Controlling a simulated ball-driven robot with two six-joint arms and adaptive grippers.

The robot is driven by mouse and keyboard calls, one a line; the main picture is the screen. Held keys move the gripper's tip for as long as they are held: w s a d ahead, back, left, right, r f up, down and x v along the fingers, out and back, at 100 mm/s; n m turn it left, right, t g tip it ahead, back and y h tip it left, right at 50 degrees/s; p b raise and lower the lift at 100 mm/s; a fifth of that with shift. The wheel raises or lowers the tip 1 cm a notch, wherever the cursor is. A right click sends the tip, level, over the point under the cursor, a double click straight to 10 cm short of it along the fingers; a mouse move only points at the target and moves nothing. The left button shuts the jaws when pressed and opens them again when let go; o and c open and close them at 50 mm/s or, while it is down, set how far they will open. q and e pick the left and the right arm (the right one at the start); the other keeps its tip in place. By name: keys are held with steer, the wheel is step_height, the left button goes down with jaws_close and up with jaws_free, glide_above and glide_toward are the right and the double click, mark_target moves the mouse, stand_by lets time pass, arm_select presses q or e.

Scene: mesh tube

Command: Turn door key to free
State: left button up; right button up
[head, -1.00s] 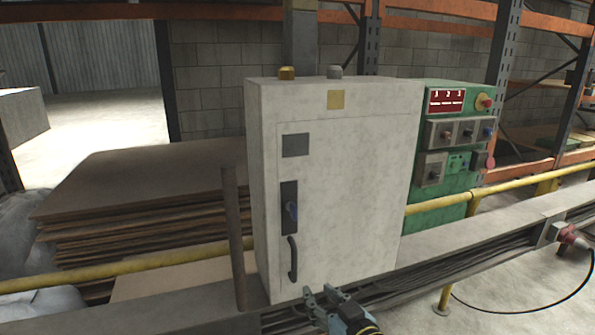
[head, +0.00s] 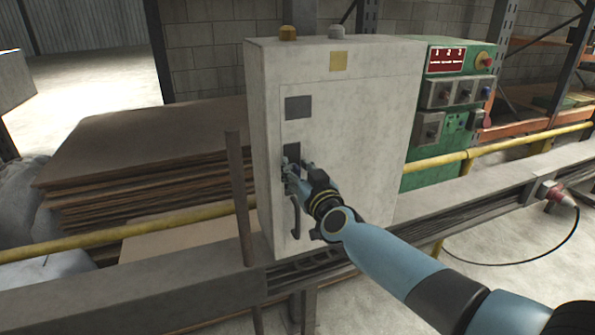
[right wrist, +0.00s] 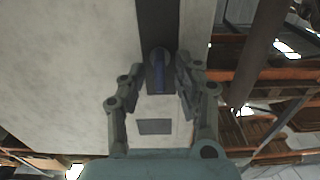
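The off-white cabinet (head: 350,130) has a door with a dark lock plate (head: 291,151) and a black curved handle (head: 295,217) below it. The blue key (right wrist: 158,70) sits on the dark plate (right wrist: 155,20) in the right wrist view; in the head view my gripper covers it. My right gripper (head: 297,168) is at the lock plate. In the right wrist view my right gripper (right wrist: 160,82) is open, one finger on each side of the key, with gaps visible. I cannot tell its exact depth over the key. My left gripper is not in view.
A green control panel (head: 448,120) with knobs stands right of the cabinet. A brown post (head: 240,200) rises close to its left side. A grey beam (head: 180,300) and a yellow rail (head: 130,237) run in front and behind. Stacked brown boards (head: 140,150) lie at left.

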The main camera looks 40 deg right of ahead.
steer(key=shift+w, duration=0.15)
jaws_close()
